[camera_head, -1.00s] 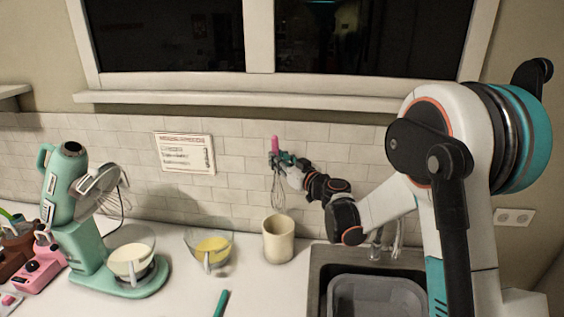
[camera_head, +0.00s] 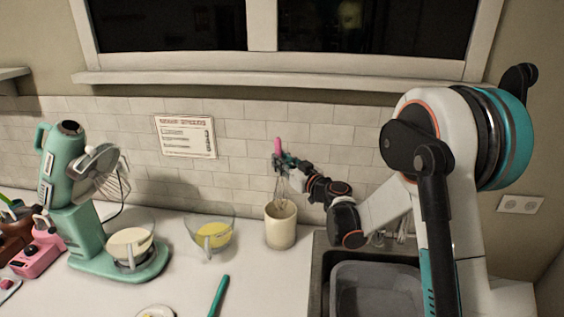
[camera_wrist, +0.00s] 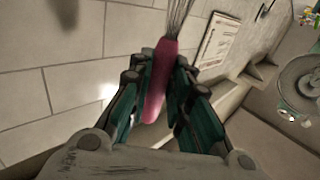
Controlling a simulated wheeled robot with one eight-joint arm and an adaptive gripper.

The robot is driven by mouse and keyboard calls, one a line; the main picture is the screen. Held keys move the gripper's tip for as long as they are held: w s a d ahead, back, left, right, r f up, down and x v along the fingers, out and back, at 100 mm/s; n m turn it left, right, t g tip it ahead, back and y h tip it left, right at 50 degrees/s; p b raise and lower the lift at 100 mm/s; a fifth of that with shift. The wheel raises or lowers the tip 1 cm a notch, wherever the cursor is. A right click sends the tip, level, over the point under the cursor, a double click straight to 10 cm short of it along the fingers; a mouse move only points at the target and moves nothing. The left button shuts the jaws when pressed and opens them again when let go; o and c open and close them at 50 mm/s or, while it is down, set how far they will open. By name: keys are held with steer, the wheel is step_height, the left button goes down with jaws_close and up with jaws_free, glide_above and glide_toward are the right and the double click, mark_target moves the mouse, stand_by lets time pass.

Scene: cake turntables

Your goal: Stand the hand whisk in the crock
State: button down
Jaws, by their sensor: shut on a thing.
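The hand whisk has a pink handle (camera_head: 278,146) and a wire head (camera_head: 282,190). My gripper (camera_head: 283,161) is shut on the handle and holds the whisk nearly upright, wires down. In the wrist view the pink handle (camera_wrist: 160,80) lies between the two teal fingers, with the wires running out at the top edge. The cream crock (camera_head: 280,228) stands on the counter directly below. The lower end of the wires appears at or just inside the crock's mouth; how deep I cannot tell. The crock does not clearly show in the wrist view.
A glass bowl of yellow stuff (camera_head: 212,236) stands left of the crock. A mint stand mixer (camera_head: 75,235) with a bowl is further left. A sink with a grey basin (camera_head: 375,290) lies to the right. A teal-handled tool (camera_head: 219,296) lies in front.

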mark_target(284, 193)
steer(key=shift+f+b, duration=4.7)
steer(key=shift+f, duration=1.15)
steer(key=c, duration=1.4)
jaws_free()
steer(key=v, duration=1.2)
